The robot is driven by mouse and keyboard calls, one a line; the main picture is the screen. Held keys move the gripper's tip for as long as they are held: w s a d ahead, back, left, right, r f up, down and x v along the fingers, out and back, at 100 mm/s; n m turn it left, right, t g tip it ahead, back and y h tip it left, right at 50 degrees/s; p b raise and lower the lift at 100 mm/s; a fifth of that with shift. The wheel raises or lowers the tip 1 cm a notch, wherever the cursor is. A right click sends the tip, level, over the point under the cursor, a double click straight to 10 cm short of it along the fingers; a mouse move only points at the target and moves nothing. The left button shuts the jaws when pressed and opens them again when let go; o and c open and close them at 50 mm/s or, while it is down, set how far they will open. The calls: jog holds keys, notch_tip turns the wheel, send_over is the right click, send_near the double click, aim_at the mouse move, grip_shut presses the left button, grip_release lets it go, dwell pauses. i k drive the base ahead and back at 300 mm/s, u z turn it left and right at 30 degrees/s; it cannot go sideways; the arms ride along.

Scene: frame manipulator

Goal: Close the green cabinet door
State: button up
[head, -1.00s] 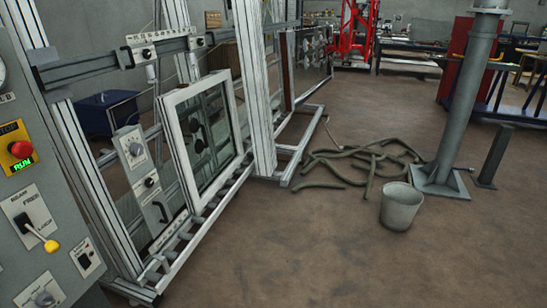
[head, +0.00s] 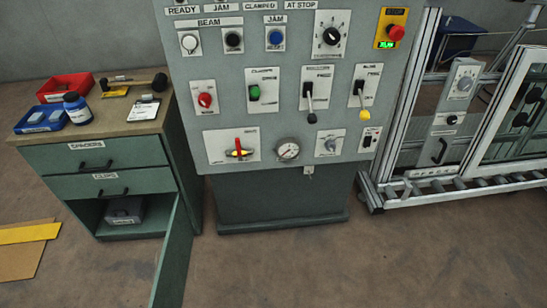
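The green cabinet (head: 95,159) stands at the left in the head view, left of the grey control panel. Its door (head: 175,252) is open and swung out toward me from the cabinet's right side, seen nearly edge-on. The door's lower end runs out of the bottom of the picture. The open compartment holds a dark grey box (head: 125,210) on its bottom. Two drawers with black handles, above the compartment, are shut. My gripper is not in view.
The control panel (head: 275,130) on its dark pedestal stands just right of the door. The wooden cabinet top holds a red bin (head: 66,87), a blue bin (head: 40,118) and a blue bottle (head: 77,108). Yellow and brown sheets (head: 25,250) lie at left. The floor in front is clear.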

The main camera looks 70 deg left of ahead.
aim_at(169, 286)
jog(key=z, duration=0.1)
jog(key=k, duration=0.1)
jog(key=u, duration=3.7)
jog(key=i, duration=0.95)
jog(key=u, duration=1.35)
jog(key=k, duration=1.35)
